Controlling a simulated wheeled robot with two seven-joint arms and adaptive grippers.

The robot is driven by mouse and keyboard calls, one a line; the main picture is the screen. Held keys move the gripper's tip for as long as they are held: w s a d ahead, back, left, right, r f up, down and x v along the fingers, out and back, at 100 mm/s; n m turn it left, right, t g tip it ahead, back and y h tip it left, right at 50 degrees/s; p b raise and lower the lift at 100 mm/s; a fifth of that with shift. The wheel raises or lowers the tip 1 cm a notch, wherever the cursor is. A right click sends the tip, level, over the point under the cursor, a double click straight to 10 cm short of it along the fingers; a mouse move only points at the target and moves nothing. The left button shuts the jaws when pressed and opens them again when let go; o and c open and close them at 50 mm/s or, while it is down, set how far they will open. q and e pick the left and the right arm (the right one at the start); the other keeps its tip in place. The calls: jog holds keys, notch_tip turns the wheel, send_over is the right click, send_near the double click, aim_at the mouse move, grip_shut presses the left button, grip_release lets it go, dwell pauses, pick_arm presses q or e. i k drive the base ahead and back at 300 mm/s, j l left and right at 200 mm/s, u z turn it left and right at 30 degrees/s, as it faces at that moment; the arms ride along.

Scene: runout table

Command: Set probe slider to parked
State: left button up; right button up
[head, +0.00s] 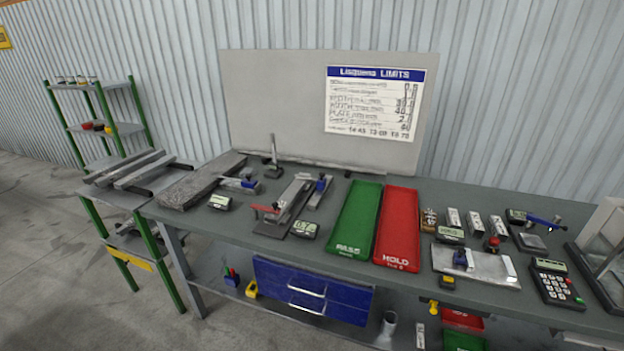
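Several measuring fixtures stand on the grey runout table (225,232), and I cannot tell for sure which one carries the probe slider. A long dark fixture (290,203) left of the trays has a red part at its near end. A blue knob (320,184) sits on a narrow metal piece beside it. A light plate (485,268) at right bears a blue block (462,258) and a red knob (492,243). A blue bar (545,221) shows at the far right. Slider positions and any markings are too small to read. Neither of my grippers is in view.
A green PASS tray (358,215) and a red HOLD tray (399,225) lie mid-table. A keypad device (556,285) and a grey frame (603,240) stand at right. A stone slab (198,182) lies at left. A limits board (375,103) stands behind.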

aim_at(321, 182)
jog(key=i+l+u, duration=0.15)
jog(key=i, duration=0.2)
jog(key=i+l+u, duration=0.1)
jog(key=i, duration=0.3)
jog(key=i+l+u, duration=0.15)
jog(key=i, duration=0.2)
